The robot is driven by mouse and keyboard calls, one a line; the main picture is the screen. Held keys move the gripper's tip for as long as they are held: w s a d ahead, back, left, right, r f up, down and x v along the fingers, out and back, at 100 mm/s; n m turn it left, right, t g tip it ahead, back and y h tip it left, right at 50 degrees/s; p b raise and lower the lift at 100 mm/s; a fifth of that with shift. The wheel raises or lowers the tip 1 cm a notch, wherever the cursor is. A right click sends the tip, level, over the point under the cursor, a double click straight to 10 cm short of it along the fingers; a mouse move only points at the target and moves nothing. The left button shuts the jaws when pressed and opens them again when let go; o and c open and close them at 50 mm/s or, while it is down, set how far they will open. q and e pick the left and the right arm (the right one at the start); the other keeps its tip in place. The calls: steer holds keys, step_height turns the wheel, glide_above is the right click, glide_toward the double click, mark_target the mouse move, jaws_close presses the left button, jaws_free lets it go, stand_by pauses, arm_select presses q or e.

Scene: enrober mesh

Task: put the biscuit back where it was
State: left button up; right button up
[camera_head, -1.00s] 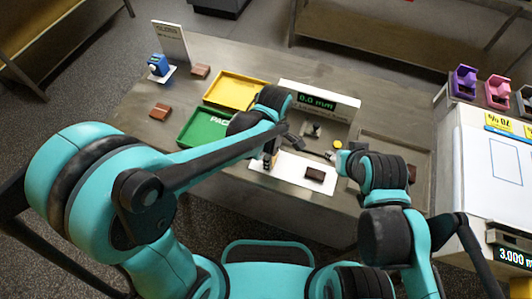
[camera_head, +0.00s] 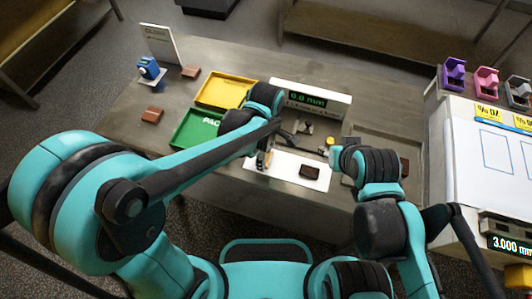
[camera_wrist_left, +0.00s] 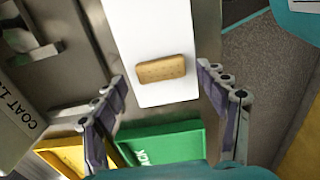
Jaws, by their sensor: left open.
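A pale, uncoated biscuit (camera_wrist_left: 161,69) lies flat on a white sheet in the left wrist view. My left gripper (camera_head: 274,149) is open above the left end of the white sheet (camera_head: 286,178). In the left wrist view its two fingers stand on either side of the biscuit, apart from it. A dark, coated biscuit (camera_head: 310,172) lies farther right on the same sheet. Two brown biscuits lie on the table at the left, one nearer (camera_head: 152,115) and one farther (camera_head: 190,72). My right arm is bent at the right of the sheet; its fingers cannot be made out.
A green tray (camera_head: 180,143) and a yellow tray (camera_head: 203,97) stand left of the sheet. A white gauge (camera_head: 338,105) reading 0.0 mm stands behind it. A blue device (camera_head: 148,68) is at the far left. Purple and pink holders (camera_head: 454,72) stand on the right-hand counter.

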mark_target(266, 158)
arm_select(q)
step_height(266, 158, up, 11)
steer(key=p, duration=0.3)
steer(key=s+a+r+m+t, duration=0.1)
steer(key=s+a+m+t, duration=0.1)
steer(key=a+m, duration=0.5)
steer(key=s+a+r+m+t, duration=0.2)
steer(key=a+m+t, duration=0.3)
steer(key=a, duration=0.5)
steer(key=shift+s+a+m, duration=0.4)
steer(key=shift+s+m, duration=0.25)
steer(key=shift+m, duration=0.55)
